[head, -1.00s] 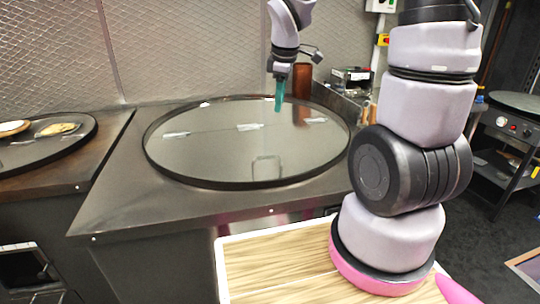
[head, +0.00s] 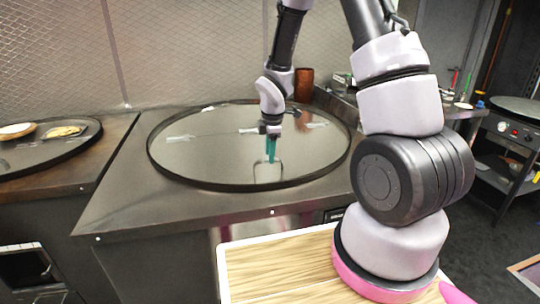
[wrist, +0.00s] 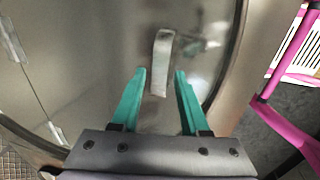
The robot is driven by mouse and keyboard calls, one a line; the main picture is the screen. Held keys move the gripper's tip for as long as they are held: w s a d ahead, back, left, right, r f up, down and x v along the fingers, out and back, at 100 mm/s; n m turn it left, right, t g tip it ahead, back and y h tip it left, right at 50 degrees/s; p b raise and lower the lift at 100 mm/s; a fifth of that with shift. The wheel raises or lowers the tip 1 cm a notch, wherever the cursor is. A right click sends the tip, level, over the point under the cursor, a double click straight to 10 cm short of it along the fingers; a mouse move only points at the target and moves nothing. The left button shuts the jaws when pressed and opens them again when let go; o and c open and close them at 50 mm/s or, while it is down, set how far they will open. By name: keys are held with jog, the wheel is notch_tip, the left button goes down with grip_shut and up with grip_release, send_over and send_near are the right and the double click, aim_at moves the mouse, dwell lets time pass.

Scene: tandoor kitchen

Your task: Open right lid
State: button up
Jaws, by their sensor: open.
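The right lid (head: 215,158) is a large round shiny disc with a dark rim, lying flat and shut on the counter, with hinge plates across it. Its small handle (head: 281,168) is near the front edge, partly hidden by my gripper. My gripper (head: 271,158) points down with teal fingers just over the handle. In the wrist view the pale handle (wrist: 162,58) shows between and beyond the open fingertips (wrist: 160,74); I cannot tell whether it is between them in depth. The fingers hold nothing.
A second round top (head: 40,150) with breads (head: 64,131) is at the left. A copper-coloured cup (head: 303,85) stands behind the right lid. A wire-mesh wall (head: 180,50) closes off the back. The front counter strip (head: 150,215) is clear.

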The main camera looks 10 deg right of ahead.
jog(key=shift+w+f, duration=0.15)
jog(key=shift+f, duration=0.45)
grip_shut()
dwell(1.1)
